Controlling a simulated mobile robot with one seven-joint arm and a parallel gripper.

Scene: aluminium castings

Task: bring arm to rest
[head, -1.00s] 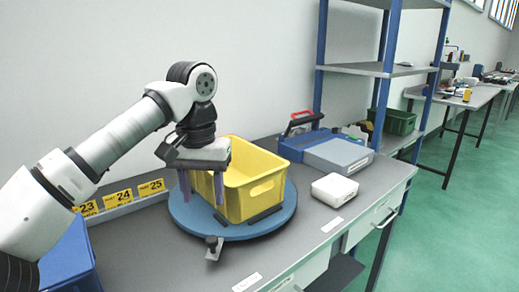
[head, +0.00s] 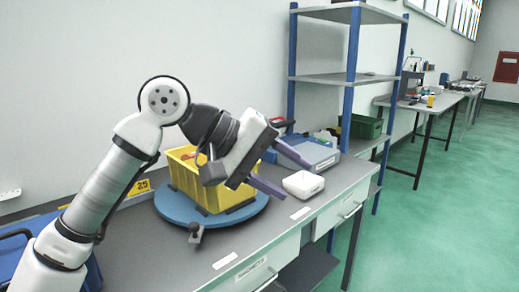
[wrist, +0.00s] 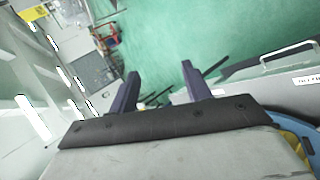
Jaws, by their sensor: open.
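My gripper (head: 285,170) is raised in front of the yellow bin, with its two purple fingers spread apart and pointing right in the head view. Nothing is between the fingers. In the wrist view the fingers (wrist: 160,92) are apart, with green floor behind them. My arm is bent, its elbow high at left. The gripper hides part of the yellow bin (head: 183,172), which stands on a round blue turntable (head: 175,207). Something orange shows inside the bin.
A white box (head: 303,184) lies on the workbench (head: 130,250) right of the gripper. A blue-grey case (head: 312,153) is behind it. A blue shelf post (head: 350,75) rises at the back. A blue container (head: 15,250) is at the left. Green floor (head: 440,220) is clear at right.

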